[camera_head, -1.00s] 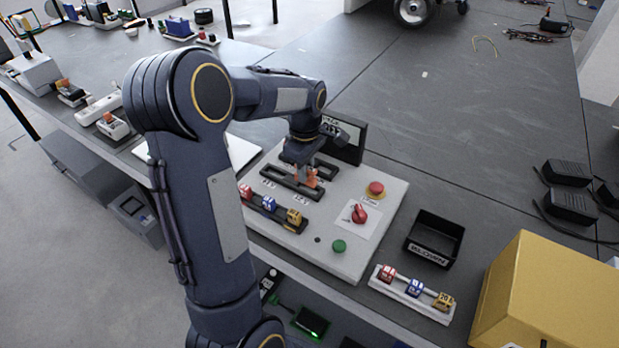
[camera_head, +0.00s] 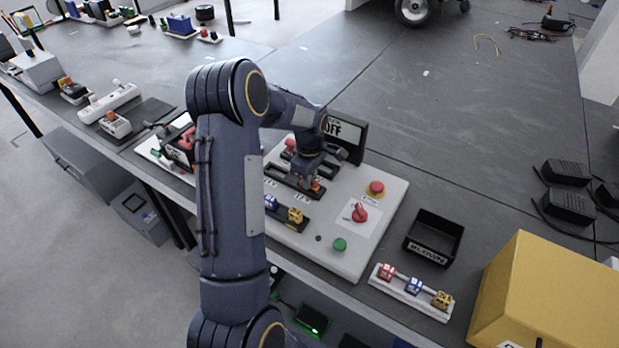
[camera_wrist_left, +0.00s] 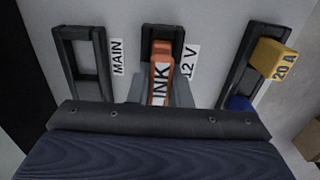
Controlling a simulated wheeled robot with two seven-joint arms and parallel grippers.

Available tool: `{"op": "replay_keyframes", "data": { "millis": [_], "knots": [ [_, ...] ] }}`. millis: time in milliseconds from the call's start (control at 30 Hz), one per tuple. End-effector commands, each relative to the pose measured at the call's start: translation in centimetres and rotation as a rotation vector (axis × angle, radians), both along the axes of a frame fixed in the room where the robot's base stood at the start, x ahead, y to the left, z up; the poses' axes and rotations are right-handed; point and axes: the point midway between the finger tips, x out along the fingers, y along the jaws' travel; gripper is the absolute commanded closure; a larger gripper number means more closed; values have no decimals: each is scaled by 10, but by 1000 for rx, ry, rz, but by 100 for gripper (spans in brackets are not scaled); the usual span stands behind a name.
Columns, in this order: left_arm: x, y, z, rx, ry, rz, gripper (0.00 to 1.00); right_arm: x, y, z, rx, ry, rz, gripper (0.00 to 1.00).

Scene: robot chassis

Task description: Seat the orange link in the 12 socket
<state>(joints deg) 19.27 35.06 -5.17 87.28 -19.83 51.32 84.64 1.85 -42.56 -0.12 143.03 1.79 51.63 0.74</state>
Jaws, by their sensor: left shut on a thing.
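The orange link (camera_head: 316,186) is in my left gripper (camera_head: 311,188), at the black sockets on the light grey panel (camera_head: 372,217). In the left wrist view the link (camera_wrist_left: 161,77) stands between the gripper fingers (camera_wrist_left: 160,92), partly hiding the black socket (camera_wrist_left: 162,34) next to the "12 V" label (camera_wrist_left: 189,62). The link overlaps the near part of that socket; I cannot tell how deep it sits. The socket by the "MAIN" label (camera_wrist_left: 80,62) looks empty in that view. My right gripper is not in view.
The panel carries a red stop button (camera_head: 376,188), a red rotary switch (camera_head: 360,213), a green button (camera_head: 339,244) and a display reading OFF (camera_head: 345,131). Fuses, including a yellow one (camera_wrist_left: 275,59), sit beside the sockets. A black bin (camera_head: 434,238) and yellow box (camera_head: 550,295) stand right.

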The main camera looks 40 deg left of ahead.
Motion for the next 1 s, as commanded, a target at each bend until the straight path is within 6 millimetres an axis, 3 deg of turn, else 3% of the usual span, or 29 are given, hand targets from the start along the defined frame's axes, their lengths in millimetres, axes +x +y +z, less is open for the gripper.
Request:
{"op": "replay_keyframes", "data": {
  "millis": [100,133,267,500,667,1000],
  "knots": [
    [0,0,-5,0,0,-1,100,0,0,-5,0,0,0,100],
    [0,0,-3,0,0,0,78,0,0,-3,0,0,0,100],
    [0,0,-3,0,1,0,61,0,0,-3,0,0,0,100],
    [0,0,-2,0,1,0,60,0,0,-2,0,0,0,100],
    [1,0,10,1,-4,0,60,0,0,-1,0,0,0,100],
    [1,0,81,2,-6,0,60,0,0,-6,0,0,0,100]
  ]
}}
